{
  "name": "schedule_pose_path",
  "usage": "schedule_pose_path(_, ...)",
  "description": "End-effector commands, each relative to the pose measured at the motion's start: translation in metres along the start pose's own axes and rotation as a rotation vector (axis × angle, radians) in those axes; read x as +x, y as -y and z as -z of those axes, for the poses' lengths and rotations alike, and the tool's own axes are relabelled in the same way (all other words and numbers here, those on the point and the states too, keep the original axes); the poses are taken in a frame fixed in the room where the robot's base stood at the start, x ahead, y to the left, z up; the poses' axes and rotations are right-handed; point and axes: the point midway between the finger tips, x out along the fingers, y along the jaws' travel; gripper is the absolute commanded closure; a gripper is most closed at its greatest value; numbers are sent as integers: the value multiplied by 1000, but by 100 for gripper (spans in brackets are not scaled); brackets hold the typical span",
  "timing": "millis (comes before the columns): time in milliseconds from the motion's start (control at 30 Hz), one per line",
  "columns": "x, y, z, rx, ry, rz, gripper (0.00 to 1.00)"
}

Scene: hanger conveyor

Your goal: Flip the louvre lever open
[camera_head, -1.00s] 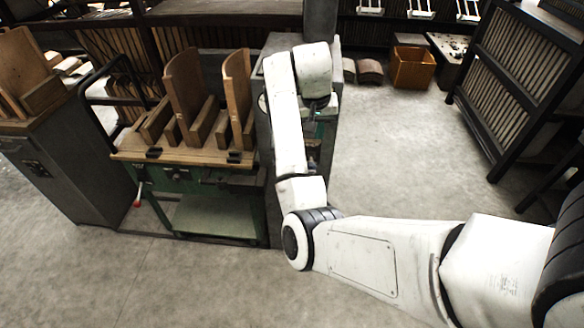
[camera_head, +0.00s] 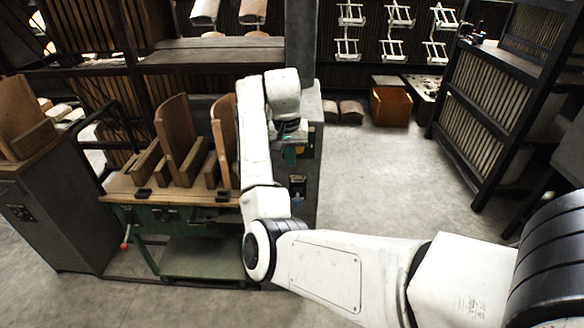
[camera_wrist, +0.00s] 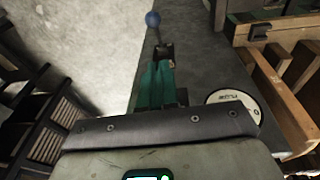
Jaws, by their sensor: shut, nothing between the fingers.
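A lever with a blue ball knob (camera_wrist: 152,19) stands up from a dark fitting just past my fingertips in the wrist view. Its slim stalk leans to the left, and I cannot tell whether it touches the fingers. I cannot tell for certain that this is the louvre lever. My gripper (camera_wrist: 160,65), with teal fingers, is shut and empty at the near side of the lever.
A green workbench (camera_head: 200,250) with upright wooden forms (camera_head: 175,130) and a red-knobbed handle (camera_head: 124,245) stands left of my arm. A round white dial (camera_wrist: 235,102) lies beside my gripper. A slatted rack (camera_head: 475,110) stands right; the floor between is clear.

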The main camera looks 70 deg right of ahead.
Motion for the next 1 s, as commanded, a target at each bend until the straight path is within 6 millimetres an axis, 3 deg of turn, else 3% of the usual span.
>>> schedule_pose_path(500, 96, -2, -6, -2, 2, -1, 100)
schedule_pose_path(733, 115, -5, -17, 0, 0, 1, 100)
schedule_pose_path(1000, 119, -5, -18, 0, -1, 1, 100)
